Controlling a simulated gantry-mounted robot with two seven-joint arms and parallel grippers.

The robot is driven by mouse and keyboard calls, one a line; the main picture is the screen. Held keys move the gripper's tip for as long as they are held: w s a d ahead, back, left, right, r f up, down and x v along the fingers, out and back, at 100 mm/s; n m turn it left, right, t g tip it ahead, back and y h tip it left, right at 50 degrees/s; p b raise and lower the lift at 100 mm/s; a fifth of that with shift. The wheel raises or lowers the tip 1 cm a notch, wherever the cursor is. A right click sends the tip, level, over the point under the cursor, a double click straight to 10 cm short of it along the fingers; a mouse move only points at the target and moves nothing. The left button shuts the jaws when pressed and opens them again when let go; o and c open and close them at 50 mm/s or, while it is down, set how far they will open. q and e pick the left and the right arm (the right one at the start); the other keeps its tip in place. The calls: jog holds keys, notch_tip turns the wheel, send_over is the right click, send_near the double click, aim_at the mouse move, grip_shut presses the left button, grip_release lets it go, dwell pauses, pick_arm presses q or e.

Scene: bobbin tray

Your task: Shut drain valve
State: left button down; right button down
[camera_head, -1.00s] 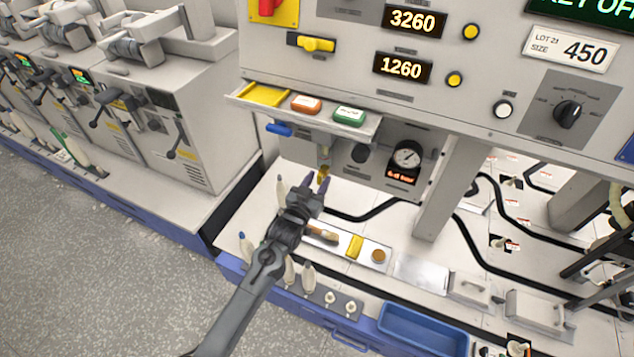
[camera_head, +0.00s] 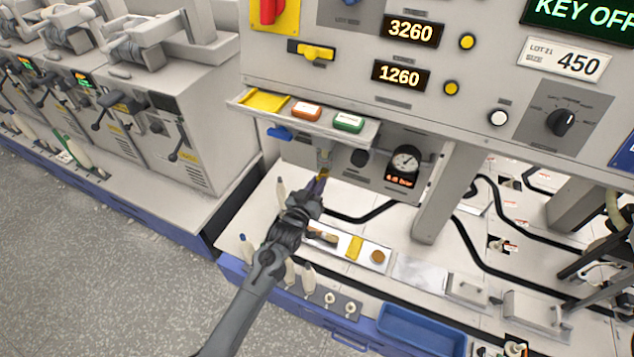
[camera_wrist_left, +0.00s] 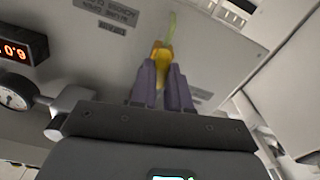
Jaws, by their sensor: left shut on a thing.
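The drain valve hangs under the front panel, and its yellow handle (camera_wrist_left: 161,56) shows between my fingers in the left wrist view. In the head view only a sliver of it (camera_head: 325,173) shows below a grey fitting. My left gripper (camera_head: 317,187) reaches up to it from below; in the left wrist view the purple fingers (camera_wrist_left: 162,88) are closed on the handle's sides. The fingers hide much of the handle, so its exact angle is hard to tell. My right gripper is not in view.
A pressure gauge (camera_head: 406,159) is right of the valve. A blue lever (camera_head: 280,132) and a shelf (camera_head: 366,137) with coloured blocks are above it. Below are a tray (camera_head: 405,272), several upright white bobbins (camera_head: 308,277) and a blue bin (camera_head: 418,332).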

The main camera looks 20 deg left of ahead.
pick_arm(q)
jog(key=n+p, duration=0.3)
jog(key=n, duration=0.4)
jog(key=n+p, duration=0.4)
jog(key=n, duration=0.4)
jog(key=shift+a+f+n, duration=0.15)
jog(key=shift+f+n, duration=0.05)
jog(key=shift+n, duration=0.1)
dwell(0.4)
jog(key=c, duration=1.1)
grip_release()
